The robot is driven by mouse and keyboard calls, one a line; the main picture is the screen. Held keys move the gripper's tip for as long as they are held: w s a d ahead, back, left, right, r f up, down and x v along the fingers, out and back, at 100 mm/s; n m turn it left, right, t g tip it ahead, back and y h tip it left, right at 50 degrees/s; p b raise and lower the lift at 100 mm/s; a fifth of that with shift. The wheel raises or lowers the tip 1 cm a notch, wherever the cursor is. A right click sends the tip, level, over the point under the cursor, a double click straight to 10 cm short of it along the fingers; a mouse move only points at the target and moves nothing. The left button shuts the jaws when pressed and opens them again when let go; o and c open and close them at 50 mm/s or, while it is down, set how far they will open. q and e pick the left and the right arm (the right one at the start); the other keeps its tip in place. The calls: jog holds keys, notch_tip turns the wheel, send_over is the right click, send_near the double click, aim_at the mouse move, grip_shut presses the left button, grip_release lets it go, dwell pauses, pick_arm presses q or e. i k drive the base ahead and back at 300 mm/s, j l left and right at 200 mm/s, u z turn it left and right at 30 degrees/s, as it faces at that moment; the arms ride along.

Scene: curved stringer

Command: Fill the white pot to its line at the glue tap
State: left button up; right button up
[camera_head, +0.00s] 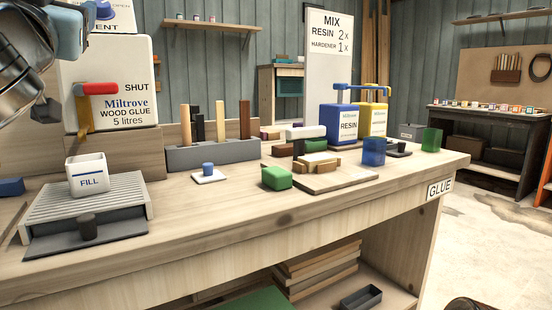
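The white pot (86,178), marked FILL with a blue line near its rim, stands upright on a grey slatted tray (130,190). Its opening is below the brass glue tap (82,104), with a gap between; no stream shows. The tap's red handle (98,89) lies level, pointing right toward the word SHUT on the white wood glue container (130,60). The pot's inside looks pale; I cannot make out any glue level. My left arm's metal links and a dark end part (45,112) show at upper left, left of the tap; its fingers are unclear.
A dark plate with a grey knob (87,228) lies in front of the tray. To the right are a blue weight on a white pad (208,174), a grey rack (213,153), a green block (277,178) and resin cans (342,125). Bare bench lies along the front.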

aim_at(78, 90)
jog(key=k+l, duration=0.2)
jog(key=k, duration=0.15)
jog(key=k+l, duration=0.2)
jog(key=k, duration=0.15)
jog(key=k+l, duration=0.2)
jog(key=k, duration=0.2)
